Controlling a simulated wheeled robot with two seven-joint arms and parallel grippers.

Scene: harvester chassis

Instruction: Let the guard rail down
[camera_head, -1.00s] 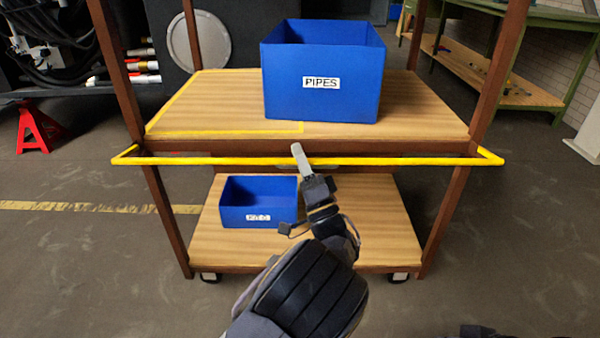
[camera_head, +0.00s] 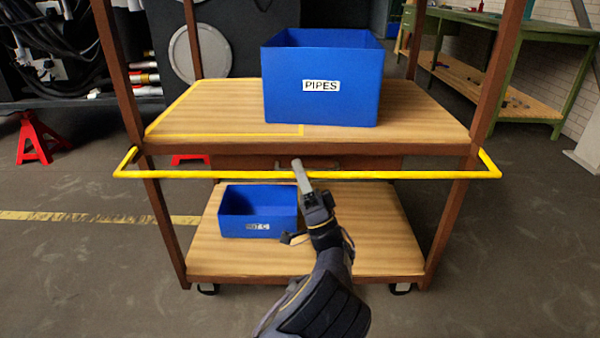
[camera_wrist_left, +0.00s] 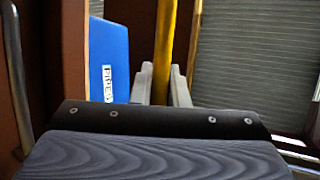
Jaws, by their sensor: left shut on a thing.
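The yellow guard rail (camera_head: 400,174) runs across the front of the brown-framed cart, a little below the edge of the upper shelf. Its short side arms show at both ends. My left gripper (camera_head: 298,170) is at the middle of the rail and is shut on it. In the left wrist view the rail (camera_wrist_left: 166,45) stands between the two grey fingers of my left gripper (camera_wrist_left: 164,85). My right gripper is not in view.
A blue PIPES bin (camera_head: 322,85) stands on the upper shelf (camera_head: 425,115). A smaller blue bin (camera_head: 257,210) sits on the lower shelf (camera_head: 375,225), behind my left gripper. A red stand (camera_head: 38,140) is on the floor at left, a green workbench (camera_head: 515,30) at back right.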

